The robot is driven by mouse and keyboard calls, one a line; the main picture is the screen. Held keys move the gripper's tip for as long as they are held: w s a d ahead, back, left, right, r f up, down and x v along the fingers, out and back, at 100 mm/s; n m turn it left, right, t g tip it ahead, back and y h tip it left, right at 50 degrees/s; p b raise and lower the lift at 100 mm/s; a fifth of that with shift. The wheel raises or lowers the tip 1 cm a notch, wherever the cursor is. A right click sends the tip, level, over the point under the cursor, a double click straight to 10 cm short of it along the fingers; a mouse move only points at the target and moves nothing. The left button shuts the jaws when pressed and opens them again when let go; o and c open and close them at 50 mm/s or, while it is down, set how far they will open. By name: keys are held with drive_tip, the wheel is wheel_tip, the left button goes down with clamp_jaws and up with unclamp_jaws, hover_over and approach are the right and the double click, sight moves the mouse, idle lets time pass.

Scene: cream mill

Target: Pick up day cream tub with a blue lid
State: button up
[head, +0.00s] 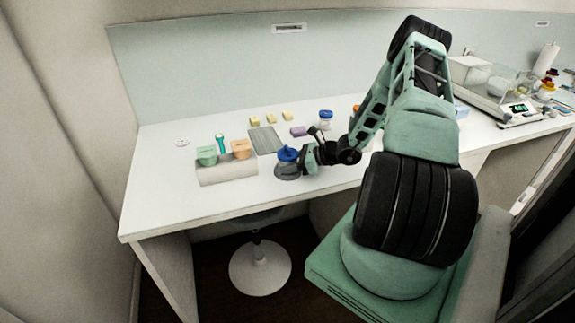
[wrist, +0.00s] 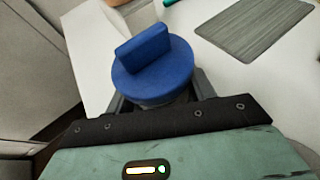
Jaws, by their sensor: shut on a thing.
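The day cream tub has a round blue lid with a raised bar handle (wrist: 152,68), seen close up in the wrist view. In the head view the blue lid (head: 288,153) shows near the front edge of the white table. My gripper (head: 301,160) is shut on the tub, with a finger on each side just below the lid in the wrist view (wrist: 155,100). The tub's body is mostly hidden under the lid and by my gripper. A dark grey round patch or disc (head: 287,171) shows just below it; I cannot tell whether the tub touches it.
A grey ribbed mat (head: 266,140) lies behind the tub. A pale holder (head: 228,171) with a green and an orange item stands to the left. Yellow blocks, a purple block (head: 298,131) and a blue-lidded jar (head: 326,119) are farther back. A scale (head: 519,110) stands far right.

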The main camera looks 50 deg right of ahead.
sight(287, 147)
drive_tip(key=shift+r, duration=0.15)
wheel_tip(287, 147, up, 10)
drive_tip(key=shift+f+b, duration=0.15)
drive_tip(key=shift+b, duration=1.1)
